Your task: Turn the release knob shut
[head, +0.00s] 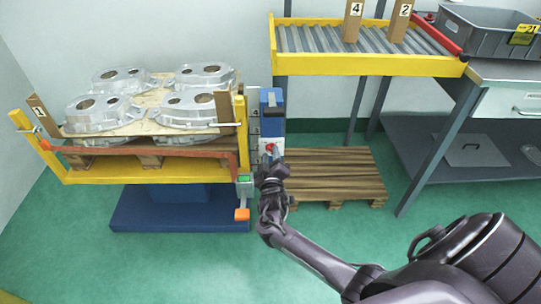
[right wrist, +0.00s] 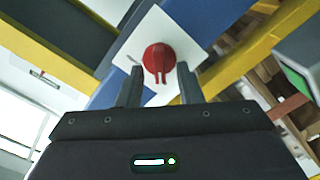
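The release knob (right wrist: 159,60) is red and round, with a short pointer, on a white plate (right wrist: 188,22) fixed to a blue post. In the head view the knob (head: 270,148) shows as a small red spot on the post (head: 271,100), just beyond my right gripper (head: 270,172). In the right wrist view my right gripper (right wrist: 160,85) has its two fingers apart, one to each side of the knob's lower part. The gap between them looks empty, and I cannot tell whether they touch the knob. My left gripper is not in view.
A yellow lift table (head: 150,174) with several aluminium castings on a board stands left of the post. A wooden pallet (head: 335,175) lies on the floor to the right. A roller conveyor (head: 360,64) and a workbench (head: 500,72) with a grey crate (head: 480,35) are beyond.

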